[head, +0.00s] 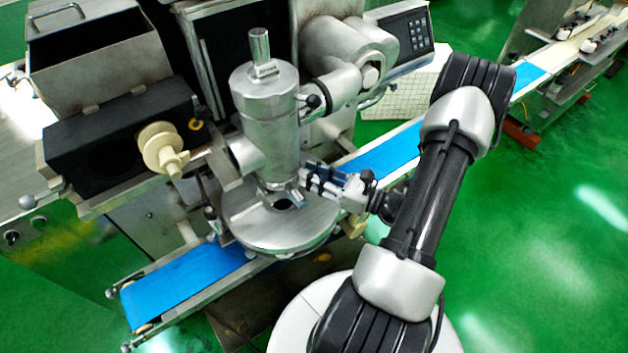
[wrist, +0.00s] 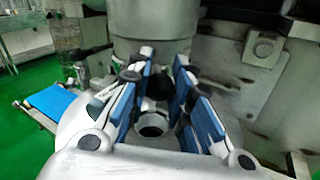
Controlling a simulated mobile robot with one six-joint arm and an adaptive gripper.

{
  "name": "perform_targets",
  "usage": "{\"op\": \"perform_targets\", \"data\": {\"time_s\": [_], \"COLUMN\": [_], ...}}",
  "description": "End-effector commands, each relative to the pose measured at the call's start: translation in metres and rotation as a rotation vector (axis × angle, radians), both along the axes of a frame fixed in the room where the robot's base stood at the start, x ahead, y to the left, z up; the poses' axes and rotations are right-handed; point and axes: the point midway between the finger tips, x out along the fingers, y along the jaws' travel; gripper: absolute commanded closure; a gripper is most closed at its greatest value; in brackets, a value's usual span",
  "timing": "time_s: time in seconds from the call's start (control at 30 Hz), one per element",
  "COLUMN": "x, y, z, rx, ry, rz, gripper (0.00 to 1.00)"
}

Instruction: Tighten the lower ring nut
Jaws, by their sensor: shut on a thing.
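The upright steel cylinder (head: 268,120) stands above a round steel plate (head: 255,232). The lower ring nut (head: 272,182) is at the cylinder's bottom end, partly hidden by my gripper. In the wrist view, the cylinder's lower band (wrist: 150,48) shows at the top. My gripper (head: 310,178) reaches in from the right, just above the plate. In the wrist view, the blue-padded fingers of my gripper (wrist: 163,76) point at the cylinder's base. They are shut on the ring nut; the exact contact is dark and hard to see. A round opening (wrist: 152,125) shows between the fingers.
A blue conveyor belt (head: 185,283) runs under the plate, from lower left to upper right. A cream knob (head: 160,150) and a black box (head: 115,140) are left of the cylinder. A keypad panel (head: 408,38) is at upper right. Green floor (head: 540,230) is clear at right.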

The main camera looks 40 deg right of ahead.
Motion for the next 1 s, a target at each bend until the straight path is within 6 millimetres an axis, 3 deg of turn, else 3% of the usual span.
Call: {"op": "perform_targets", "data": {"time_s": [0.1,0.43,0.47,0.5,0.77,1.0], "x": [-0.0031,-0.0036,-0.0036,-0.0036,-0.0035,-0.0036], "y": [0.0082,0.0064,0.0064,0.0065,0.0075,0.008], "z": [0.0012,0.0019,0.002,0.0022,0.0016,0.0013], "rx": [0.008,0.003,0.003,0.003,0.003,0.004], "ry": [-0.001,-0.005,-0.005,-0.005,-0.003,-0.002], "rz": [-0.051,-0.068,-0.068,-0.068,-0.066,-0.065], "gripper": [1.0,1.0,0.79,0.77,0.59,0.59]}}
